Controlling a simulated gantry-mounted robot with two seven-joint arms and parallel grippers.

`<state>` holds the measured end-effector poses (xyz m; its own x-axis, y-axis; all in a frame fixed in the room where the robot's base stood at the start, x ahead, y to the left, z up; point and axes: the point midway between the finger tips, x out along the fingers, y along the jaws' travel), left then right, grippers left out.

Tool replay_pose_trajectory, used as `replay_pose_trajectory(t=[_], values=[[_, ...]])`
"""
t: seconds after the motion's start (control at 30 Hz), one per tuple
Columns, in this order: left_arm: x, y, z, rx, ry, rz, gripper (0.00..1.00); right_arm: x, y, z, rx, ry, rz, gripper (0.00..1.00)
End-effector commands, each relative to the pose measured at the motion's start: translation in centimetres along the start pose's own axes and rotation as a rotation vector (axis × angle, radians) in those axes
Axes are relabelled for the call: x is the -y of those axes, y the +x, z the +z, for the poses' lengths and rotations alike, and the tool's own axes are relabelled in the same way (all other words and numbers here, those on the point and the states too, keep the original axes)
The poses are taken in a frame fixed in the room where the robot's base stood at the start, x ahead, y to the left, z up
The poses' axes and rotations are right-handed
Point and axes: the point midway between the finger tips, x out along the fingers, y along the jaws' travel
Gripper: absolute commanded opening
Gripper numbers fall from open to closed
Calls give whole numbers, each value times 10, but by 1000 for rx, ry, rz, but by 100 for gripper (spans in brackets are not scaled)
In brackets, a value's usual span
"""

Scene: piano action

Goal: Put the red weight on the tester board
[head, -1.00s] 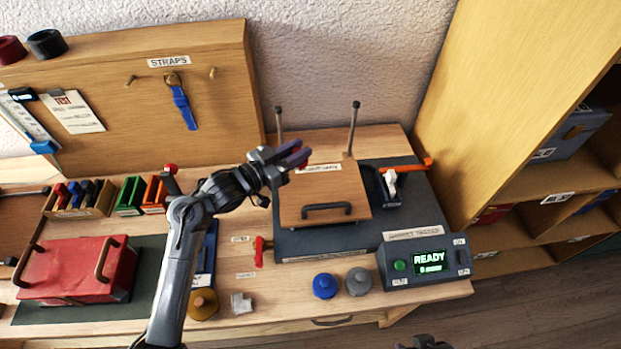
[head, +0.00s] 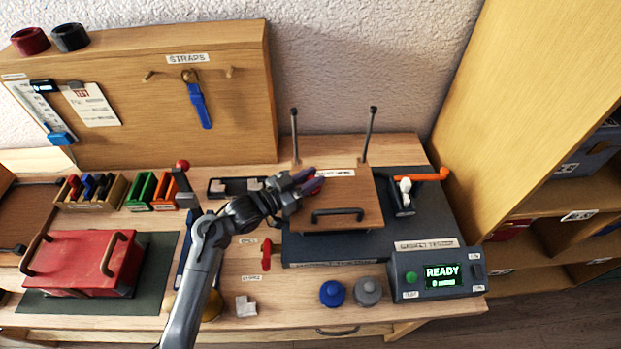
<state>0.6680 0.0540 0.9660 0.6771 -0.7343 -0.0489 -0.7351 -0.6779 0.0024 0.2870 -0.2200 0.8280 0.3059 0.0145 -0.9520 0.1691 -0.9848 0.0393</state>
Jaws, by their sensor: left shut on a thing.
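The tester board is a light wooden plate (head: 345,207) with a black handle and a white label at its back edge. It lies on the dark gasket tester (head: 420,215). My left gripper (head: 308,183) is over the board's back left part and shut on a small dark red-purple thing, apparently the red weight (head: 313,185). The fingers hide much of it. I cannot tell whether it touches the board. My right gripper is not in view.
A blue weight (head: 332,293) and a grey weight (head: 367,291) stand in front of the tester. The display box (head: 438,271) reads READY. Two upright posts (head: 369,135) rise behind the board. An orange-handled lever (head: 428,176) is to its right. A red case (head: 80,262) lies left.

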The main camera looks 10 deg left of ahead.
Motion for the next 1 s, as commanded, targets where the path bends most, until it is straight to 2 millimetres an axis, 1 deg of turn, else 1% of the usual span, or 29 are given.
replay_pose_trajectory(t=[0.07,0.2,0.23,0.37,0.4,0.63,0.77,0.87,1.0], values=[[0,0,-1,-2,1,0,0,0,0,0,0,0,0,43],[0,0,2,-1,1,0,0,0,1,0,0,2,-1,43],[0,0,3,1,0,0,29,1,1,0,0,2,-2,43],[0,0,3,0,0,0,49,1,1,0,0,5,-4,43],[0,0,3,0,0,0,52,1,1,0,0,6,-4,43],[0,0,2,0,0,0,52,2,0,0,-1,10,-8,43],[0,0,-2,-1,1,0,52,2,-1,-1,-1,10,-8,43],[0,-10,0,1,1,-1,52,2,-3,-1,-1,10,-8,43],[0,-32,-1,2,2,-1,52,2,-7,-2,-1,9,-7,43]])
